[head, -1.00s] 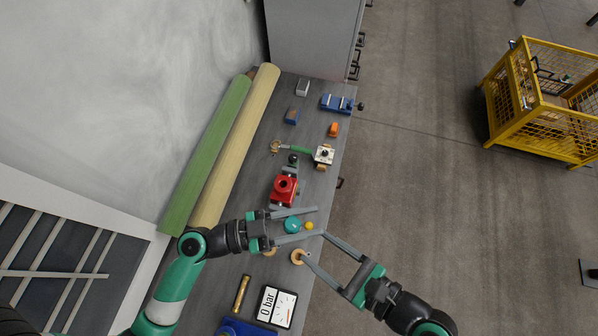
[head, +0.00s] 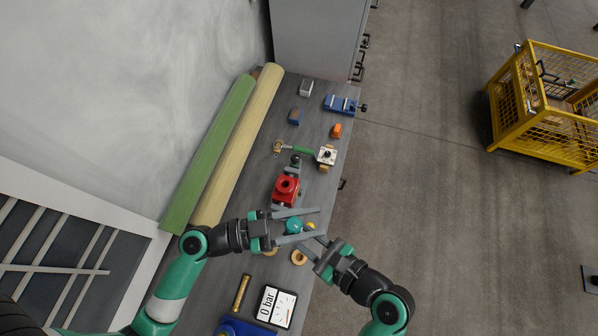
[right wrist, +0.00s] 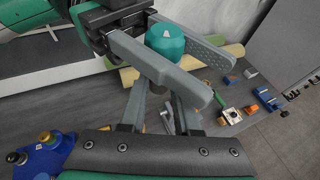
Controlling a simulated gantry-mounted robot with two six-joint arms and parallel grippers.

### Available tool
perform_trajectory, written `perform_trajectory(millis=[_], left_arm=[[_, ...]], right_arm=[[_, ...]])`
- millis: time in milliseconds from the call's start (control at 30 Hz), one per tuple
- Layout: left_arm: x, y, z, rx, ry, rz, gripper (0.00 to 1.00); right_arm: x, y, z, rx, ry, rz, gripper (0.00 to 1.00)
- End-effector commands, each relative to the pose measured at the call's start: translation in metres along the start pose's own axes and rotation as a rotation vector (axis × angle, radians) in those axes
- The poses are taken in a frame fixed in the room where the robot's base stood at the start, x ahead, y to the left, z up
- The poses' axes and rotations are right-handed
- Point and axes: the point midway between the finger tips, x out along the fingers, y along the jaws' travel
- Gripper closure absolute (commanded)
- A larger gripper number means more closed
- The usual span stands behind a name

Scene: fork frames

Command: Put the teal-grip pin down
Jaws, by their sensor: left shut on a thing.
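The teal-grip pin (head: 294,226) shows as a round teal knob between the long grey fingers of my left gripper (head: 296,226), which is shut on it. In the right wrist view the teal grip (right wrist: 165,40) has a small white mark on top, and a left finger hides its lower part. My right gripper (head: 311,243) is just below and right of the pin in the head view. Its fingers (right wrist: 162,108) stand apart, below the left gripper. Whether anything lies between them is hard to tell.
A wooden ring (head: 299,258), a gauge reading 0 bar (head: 276,307) and a brass tube (head: 241,294) lie nearby on the grey bench (head: 253,267). A red device (head: 286,188) stands farther up the bench.

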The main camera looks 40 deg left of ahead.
Motion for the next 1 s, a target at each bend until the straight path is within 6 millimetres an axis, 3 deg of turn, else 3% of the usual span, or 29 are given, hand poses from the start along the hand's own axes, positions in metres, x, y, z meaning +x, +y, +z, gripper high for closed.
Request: perform_trajectory(millis=[100,300,333,500,833,933,1000], left_arm=[[0.0,0.0,-0.001,0.001,0.001,-0.001,1.0],[0.0,0.0,-0.001,0.001,0.001,-0.001,1.0],[0.0,0.0,-0.001,0.001,0.001,-0.001,0.49],[0.0,0.0,0.0,0.0,0.001,-0.001,0.19],[0.005,-0.004,-0.007,0.037,0.003,-0.01,0.19],[0.019,-0.017,-0.029,0.13,0.022,-0.044,0.19],[0.034,-0.033,-0.055,0.194,0.041,-0.074,0.19]], right_arm=[[0.0,0.0,0.0,0.0,0.0,0.001,1.0],[0.0,0.0,0.0,0.0,0.0,0.001,1.0],[0.0,0.0,0.001,-0.001,-0.002,0.0,1.0],[0.0,0.0,0.001,-0.001,-0.001,0.0,1.0],[0.0,0.0,0.001,-0.001,-0.002,0.0,1.0],[0.0,0.0,0.001,-0.001,-0.002,0.0,1.0],[0.0,0.0,0.001,-0.001,-0.002,0.0,1.0]])
